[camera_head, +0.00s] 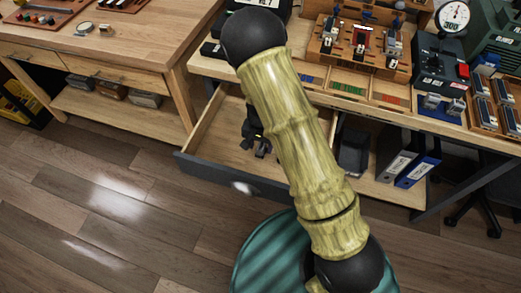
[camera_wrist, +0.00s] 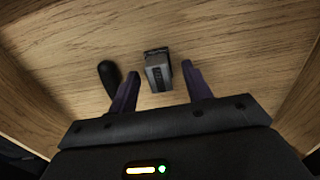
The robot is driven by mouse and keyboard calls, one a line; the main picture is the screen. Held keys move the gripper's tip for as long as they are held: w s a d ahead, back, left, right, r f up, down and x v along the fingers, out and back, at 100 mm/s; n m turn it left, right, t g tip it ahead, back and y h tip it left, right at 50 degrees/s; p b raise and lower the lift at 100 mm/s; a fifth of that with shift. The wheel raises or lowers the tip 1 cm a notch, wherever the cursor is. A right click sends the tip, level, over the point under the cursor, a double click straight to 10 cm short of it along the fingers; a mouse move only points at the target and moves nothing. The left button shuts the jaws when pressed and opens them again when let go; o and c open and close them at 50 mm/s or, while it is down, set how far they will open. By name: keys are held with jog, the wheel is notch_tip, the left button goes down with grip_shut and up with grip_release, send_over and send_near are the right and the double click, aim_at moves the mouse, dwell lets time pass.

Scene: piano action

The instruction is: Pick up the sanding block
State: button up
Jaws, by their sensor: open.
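A small grey and black block (camera_wrist: 157,71), which looks like the sanding block, lies on the wooden floor of an open drawer in the wrist view. My gripper (camera_wrist: 160,82) is open, with one dark purple finger on each side of the near end of the block. I cannot tell whether the fingers are level with the block or above it. In the head view, my gripper (camera_head: 262,148) is inside the drawer, partly behind my arm. The block cannot be made out there.
A black rounded object (camera_wrist: 109,78) lies just left of the left finger. The drawer (camera_head: 192,140) has wooden side walls and a dark front panel. The workbench above holds several fixtures and a dial gauge (camera_head: 453,17). Binders (camera_head: 420,165) stand on a shelf to the right.

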jog(key=shift+f, duration=0.55)
grip_shut()
